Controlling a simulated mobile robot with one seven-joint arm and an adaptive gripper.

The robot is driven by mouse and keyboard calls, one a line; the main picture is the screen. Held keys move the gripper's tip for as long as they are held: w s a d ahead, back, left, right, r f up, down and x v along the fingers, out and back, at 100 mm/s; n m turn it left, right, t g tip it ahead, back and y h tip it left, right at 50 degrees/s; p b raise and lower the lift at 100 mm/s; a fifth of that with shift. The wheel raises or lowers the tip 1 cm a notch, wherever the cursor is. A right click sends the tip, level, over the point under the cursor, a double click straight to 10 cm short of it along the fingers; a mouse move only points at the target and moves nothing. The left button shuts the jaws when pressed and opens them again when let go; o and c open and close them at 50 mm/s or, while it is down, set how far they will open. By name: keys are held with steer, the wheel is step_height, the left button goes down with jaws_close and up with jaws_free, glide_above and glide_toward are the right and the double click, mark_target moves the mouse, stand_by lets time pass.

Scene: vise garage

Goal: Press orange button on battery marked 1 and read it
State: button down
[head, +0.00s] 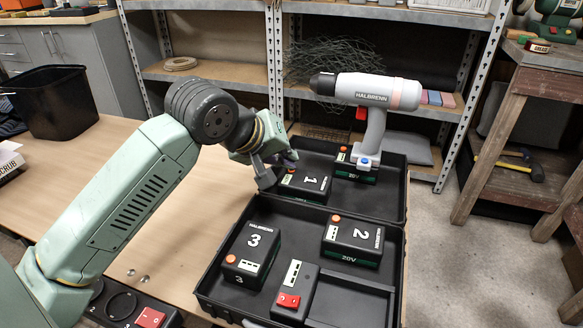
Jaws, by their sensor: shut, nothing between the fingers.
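The battery marked 1 (312,183) is a black block with a white 1. It lies in the far part of an open black case (401,268), left of the drill. Its orange button (291,171) shows as a small spot close to my gripper. My gripper (276,172) is shut and empty, at the left end of this battery. I cannot tell whether it touches the battery or the button. Any light or reading on battery 1 is too small to make out. The arm reaches in from the left.
Battery 3 (255,240) and battery 2 (365,238) lie nearer in the case, beside a device with a red switch (288,300). A white drill (372,95) stands upright close right of battery 1. A black bin (55,100) is at left; metal shelves (230,72) are behind.

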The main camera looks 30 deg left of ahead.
mark_target(287, 170)
steer(key=shift+r, duration=0.8)
step_height(287, 170, up, 5)
steer(key=shift+p, duration=1.15)
steer(key=shift+s, duration=0.1)
